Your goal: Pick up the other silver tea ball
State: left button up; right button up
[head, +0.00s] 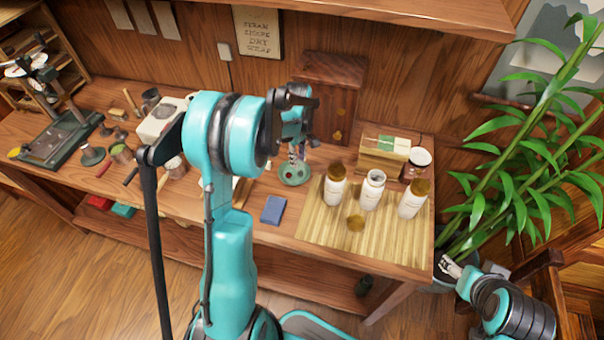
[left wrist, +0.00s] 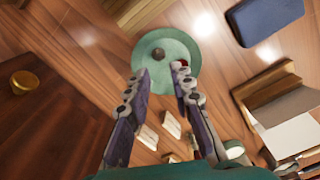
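In the left wrist view, a round green dish (left wrist: 176,42) lies on the wooden table beyond my left fingertips. One small dark grey ball (left wrist: 157,54), seemingly a silver tea ball, rests on it left of centre. A small red spot shows by the right-hand fingertip; I cannot tell what it is. My left gripper (left wrist: 162,72) is open, with nothing held between its fingers. In the head view, my left gripper (head: 297,152) points down just above the green dish (head: 295,173), partly covering it. My right gripper (head: 452,267) is low at the right, away from the dish.
A wooden cabinet (head: 335,85) stands behind.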

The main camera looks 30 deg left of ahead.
aim_at(300, 173)
pick_arm(q)
jog(key=f+b, duration=0.1)
jog(key=f, duration=0.4)
jog(key=shift+d+f+b, duration=0.2)
jog(key=shift+f+b, duration=0.15)
jog(key=shift+b, duration=0.05)
jog(key=shift+r, duration=0.1)
jog(key=shift+c, duration=0.4)
jog(key=c, duration=0.3)
